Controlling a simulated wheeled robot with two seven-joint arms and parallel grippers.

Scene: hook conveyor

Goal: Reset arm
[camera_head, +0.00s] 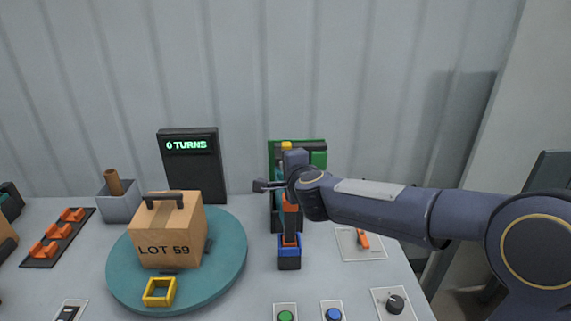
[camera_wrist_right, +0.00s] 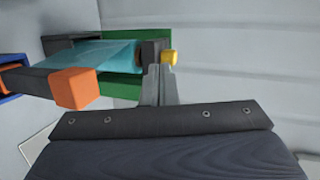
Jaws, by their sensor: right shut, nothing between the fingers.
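My right arm reaches in from the right in the head view. Its right gripper (camera_head: 262,186) is held in the air in front of the dark and green device (camera_head: 314,146) at the back and partly hides it. In the right wrist view the gripper's fingers (camera_wrist_right: 160,84) are together and empty, near a yellow knob (camera_wrist_right: 169,57) on the device. I cannot tell whether they touch it. My left gripper is not in view.
A teal turntable (camera_head: 226,262) holds a box marked LOT 59 (camera_head: 180,232) and a yellow square frame (camera_head: 159,292). A display (camera_head: 190,165) reads 0 TURNS. Green (camera_head: 286,315) and blue (camera_head: 333,314) buttons and a black knob (camera_head: 395,304) line the front. An orange switch (camera_head: 362,239) sits below my arm.

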